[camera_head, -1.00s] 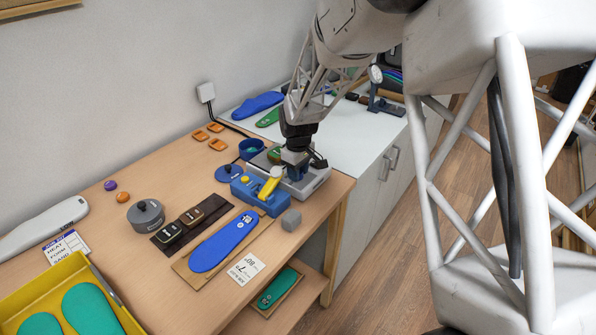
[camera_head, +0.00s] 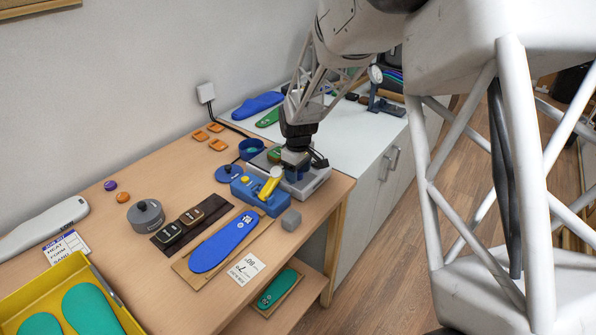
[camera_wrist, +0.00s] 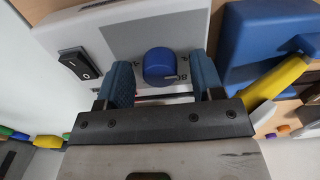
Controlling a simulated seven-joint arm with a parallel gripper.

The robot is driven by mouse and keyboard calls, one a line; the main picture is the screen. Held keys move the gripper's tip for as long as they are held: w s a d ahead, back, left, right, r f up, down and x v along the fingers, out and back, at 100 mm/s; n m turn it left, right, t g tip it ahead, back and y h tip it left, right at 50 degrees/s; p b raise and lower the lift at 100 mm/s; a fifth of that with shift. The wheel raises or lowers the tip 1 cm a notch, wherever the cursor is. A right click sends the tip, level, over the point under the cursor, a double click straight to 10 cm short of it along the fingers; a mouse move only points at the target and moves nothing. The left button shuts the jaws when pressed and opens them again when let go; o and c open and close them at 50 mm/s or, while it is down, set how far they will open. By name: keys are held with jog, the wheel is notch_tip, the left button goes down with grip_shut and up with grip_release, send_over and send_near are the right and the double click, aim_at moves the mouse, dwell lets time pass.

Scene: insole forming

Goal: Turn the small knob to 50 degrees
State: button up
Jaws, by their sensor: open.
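The small knob is a round blue dial (camera_wrist: 159,62) on the pale grey face of a machine (camera_wrist: 135,25). A light mark shows at the knob's lower right edge, close to printed figures that look like 80. My gripper (camera_wrist: 162,78) is open, with one blue finger on each side of the knob and a visible gap to each. In the head view my gripper (camera_head: 296,170) is down at the grey machine (camera_head: 314,183), and it hides the knob there.
A black rocker switch (camera_wrist: 78,63) sits left of the knob. A blue device (camera_head: 246,190) with a yellow lever (camera_head: 270,186) stands close beside the machine. A blue insole (camera_head: 222,242) lies on a board in front.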

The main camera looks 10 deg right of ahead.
aim_at(299, 173)
jog(key=shift+r, duration=0.1)
jog(key=shift+r, duration=3.8)
jog(key=shift+s, duration=0.1)
jog(key=shift+s+r, duration=0.15)
jog(key=shift+r, duration=0.1)
jog(key=s+d+r+m+t, duration=0.1)
jog(key=s+d+r+m, duration=0.15)
jog(key=s+r, duration=0.55)
jog(key=s+d+r+m, duration=0.2)
jog(key=s+d+r, duration=0.1)
jog(key=s, duration=0.8)
jog(key=s+d+m, duration=0.1)
jog(key=s+m, duration=0.1)
jog(key=s, duration=0.8)
jog(key=s+d+r+m+t, duration=0.1)
jog(key=s+m, duration=0.2)
jog(key=s, duration=0.7)
jog(key=shift+s+d+t, duration=0.25)
jog(key=shift+s+t, duration=0.05)
